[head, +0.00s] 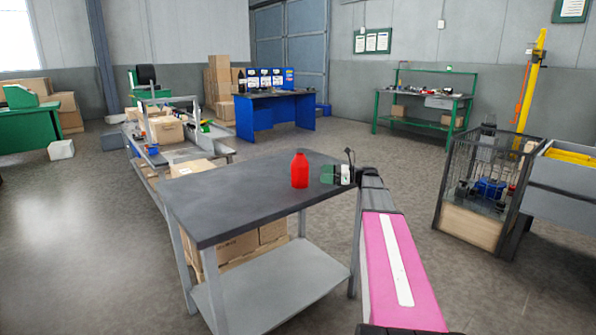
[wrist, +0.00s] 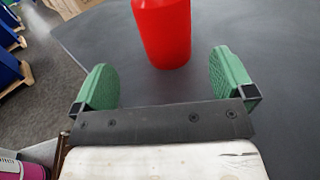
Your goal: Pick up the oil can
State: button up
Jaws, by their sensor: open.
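The oil can is a red bottle-shaped can (head: 299,171) standing upright near the far right part of the dark tabletop (head: 225,203). In the wrist view, the red can (wrist: 163,32) is just ahead of my gripper (wrist: 165,85), roughly centred between the two green fingers; its top is cut off by the frame. My gripper (head: 328,174) is open and empty, to the right of the can in the head view. The fingers look apart from the can.
The tabletop left of the can is bare. Cardboard boxes (head: 238,245) sit beneath the table beside its lower shelf (head: 275,290). A wire cage cart (head: 455,180) stands to the right. A blue bench (head: 255,112) and a green bench (head: 420,119) are farther back.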

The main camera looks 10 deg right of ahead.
aim_at(300, 172)
jog(key=shift+w+a, duration=0.2)
jog(key=shift+w, duration=0.3)
jog(key=x, duration=1)
jog(key=shift+s+a, duration=0.1)
jog(key=shift+a, duration=0.15)
jog(key=c, duration=1)
